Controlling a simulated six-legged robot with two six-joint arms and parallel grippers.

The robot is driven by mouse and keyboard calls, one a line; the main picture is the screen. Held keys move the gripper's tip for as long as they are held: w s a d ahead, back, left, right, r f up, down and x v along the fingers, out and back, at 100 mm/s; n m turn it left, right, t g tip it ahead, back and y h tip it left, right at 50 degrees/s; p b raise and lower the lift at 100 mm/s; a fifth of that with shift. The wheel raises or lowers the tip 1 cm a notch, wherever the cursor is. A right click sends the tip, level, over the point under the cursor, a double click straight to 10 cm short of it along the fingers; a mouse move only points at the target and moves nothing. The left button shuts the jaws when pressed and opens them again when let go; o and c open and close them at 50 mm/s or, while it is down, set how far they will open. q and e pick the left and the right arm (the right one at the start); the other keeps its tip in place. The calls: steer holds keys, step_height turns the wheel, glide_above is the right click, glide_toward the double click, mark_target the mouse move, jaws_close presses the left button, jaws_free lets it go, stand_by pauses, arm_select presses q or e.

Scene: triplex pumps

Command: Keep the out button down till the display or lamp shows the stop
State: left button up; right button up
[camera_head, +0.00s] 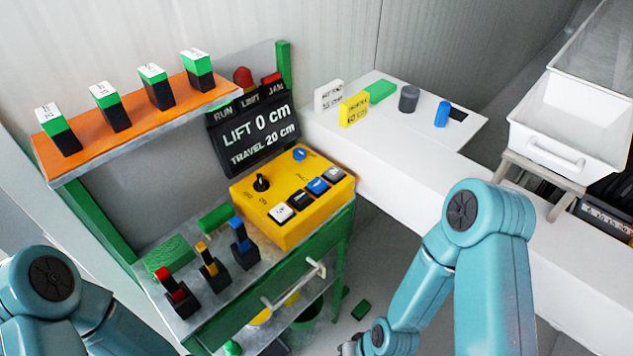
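A yellow control box (262,232) stands on the green-framed bench. Its sloped top has a black knob (261,183), a blue button (300,154) and a row of a white button (281,212), a black button, a blue button (318,186) and a grey button (334,174). Their lettering is too small to tell which is out. The black display (252,131) reads LIFT 0 cm, TRAVEL 20 cm, under the words RUN, LIMIT, JAM. My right gripper (350,346) barely shows at the bottom edge, below and apart from the box. My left gripper is out of view.
Three small levers, red (172,286), yellow and blue, stand left of the box. An orange shelf (60,165) with several green-black blocks is above. A white table (395,135) at right holds cards and cylinders. A white bin (570,135) stands far right.

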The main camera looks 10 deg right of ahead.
jaws_close()
stand_by(1.8)
